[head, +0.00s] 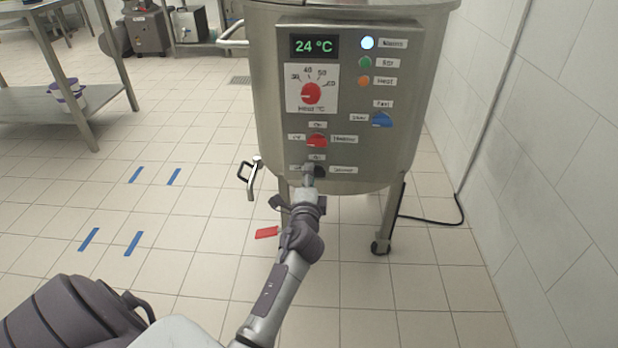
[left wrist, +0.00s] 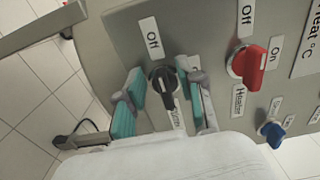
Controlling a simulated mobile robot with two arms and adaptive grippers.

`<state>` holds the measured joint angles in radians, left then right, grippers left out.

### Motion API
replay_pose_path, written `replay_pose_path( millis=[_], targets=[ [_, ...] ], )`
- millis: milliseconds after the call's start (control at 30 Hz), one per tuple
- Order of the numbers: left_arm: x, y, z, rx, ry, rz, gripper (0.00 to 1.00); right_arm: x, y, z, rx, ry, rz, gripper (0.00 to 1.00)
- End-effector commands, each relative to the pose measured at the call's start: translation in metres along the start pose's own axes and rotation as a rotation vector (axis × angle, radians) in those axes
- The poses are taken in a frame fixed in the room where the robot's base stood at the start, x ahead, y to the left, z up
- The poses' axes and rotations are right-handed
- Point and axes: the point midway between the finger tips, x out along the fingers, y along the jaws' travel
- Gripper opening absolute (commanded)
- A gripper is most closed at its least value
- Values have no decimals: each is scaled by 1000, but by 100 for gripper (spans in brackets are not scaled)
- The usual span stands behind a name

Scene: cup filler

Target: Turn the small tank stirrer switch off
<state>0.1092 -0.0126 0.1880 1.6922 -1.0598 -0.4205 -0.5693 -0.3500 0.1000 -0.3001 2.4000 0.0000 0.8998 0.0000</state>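The tank's control panel (head: 395,40) faces me. The black switch knob (left wrist: 162,80) is at its bottom edge, with an "Off" label (left wrist: 152,38) beside it and another label partly hidden by my fingers. Its pointer direction is hard to make out. In the head view the knob (head: 320,171) is partly behind my left gripper (head: 309,172). In the left wrist view my left gripper (left wrist: 163,103) is open, with one finger on each side of the knob. The left finger is apart from it; I cannot tell whether the right one touches. My right gripper is not in view.
Close to the black knob are the red heater switch (head: 317,140) and a blue knob (head: 382,120). A red temperature dial (head: 311,93) and indicator lamps sit higher. A valve handle (head: 252,178) sticks out at left. The floor at left is open.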

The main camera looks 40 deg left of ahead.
Motion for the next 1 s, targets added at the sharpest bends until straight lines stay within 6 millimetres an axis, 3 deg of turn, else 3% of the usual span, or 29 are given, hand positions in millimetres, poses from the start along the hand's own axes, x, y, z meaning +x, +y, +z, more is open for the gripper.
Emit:
replay_pose_path(
  millis=[167, 533, 1000],
  targets=[
    [-14, 1, 0, 1, 1, 1, 38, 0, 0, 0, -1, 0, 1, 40],
    [-69, 1, 0, -1, 0, 3, 38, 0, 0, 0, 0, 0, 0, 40],
    [-75, 0, 0, 0, 0, 0, 38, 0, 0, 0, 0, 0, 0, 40]
  ],
)
